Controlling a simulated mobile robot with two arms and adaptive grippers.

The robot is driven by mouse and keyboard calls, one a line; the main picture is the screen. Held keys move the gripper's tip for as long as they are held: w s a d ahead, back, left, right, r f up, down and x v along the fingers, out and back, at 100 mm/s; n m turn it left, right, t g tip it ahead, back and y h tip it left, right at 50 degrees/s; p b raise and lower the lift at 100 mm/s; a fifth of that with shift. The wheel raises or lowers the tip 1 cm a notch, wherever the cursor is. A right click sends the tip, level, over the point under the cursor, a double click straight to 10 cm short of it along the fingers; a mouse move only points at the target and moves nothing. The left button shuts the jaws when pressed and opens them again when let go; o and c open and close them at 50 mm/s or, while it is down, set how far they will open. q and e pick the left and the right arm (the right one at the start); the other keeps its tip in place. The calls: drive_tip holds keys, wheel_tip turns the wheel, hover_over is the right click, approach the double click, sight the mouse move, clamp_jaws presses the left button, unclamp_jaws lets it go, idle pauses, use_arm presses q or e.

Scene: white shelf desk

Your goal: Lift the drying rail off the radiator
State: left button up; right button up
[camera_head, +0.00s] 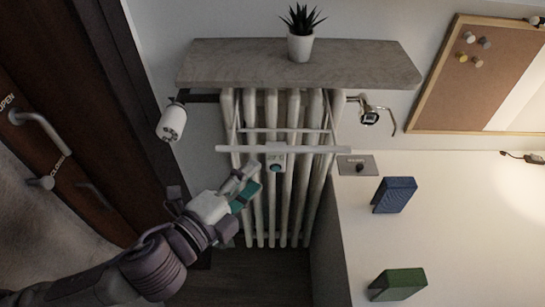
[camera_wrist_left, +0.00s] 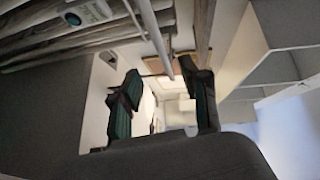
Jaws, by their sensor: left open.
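The white drying rail (camera_head: 225,149) hangs across the front of the ribbed radiator (camera_head: 260,215), its long front bar level. My left gripper (camera_head: 247,186) is just below the bar, left of the middle, with teal finger pads. In the left wrist view, the two dark fingers of my gripper (camera_wrist_left: 165,98) stand apart with nothing held. A pale bar of the rail (camera_wrist_left: 153,32) runs down from the top edge to the gap between the fingers there. I cannot tell whether it lies between the pads. My right gripper is not in view.
A stone shelf (camera_head: 235,65) with a potted plant (camera_head: 300,47) sits above the radiator. A white thermostat head (camera_head: 172,122) is at its left, a chrome valve (camera_head: 370,117) at its right. A white desk (camera_head: 460,230) with blue (camera_head: 394,195) and green (camera_head: 398,285) blocks is at right.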

sight(284, 147)
use_arm(q)
drive_tip(key=p+x, duration=0.2)
drive_tip(key=x, duration=0.8)
drive_tip(key=shift+w+d+p, duration=0.1)
drive_tip(key=shift+w+p, duration=0.15)
drive_tip(key=shift+p, duration=0.1)
drive_tip(key=shift+w+d+f, duration=0.1)
drive_tip(key=shift+w+d, duration=0.15)
drive_tip(key=shift+w, duration=0.15)
clamp_jaws()
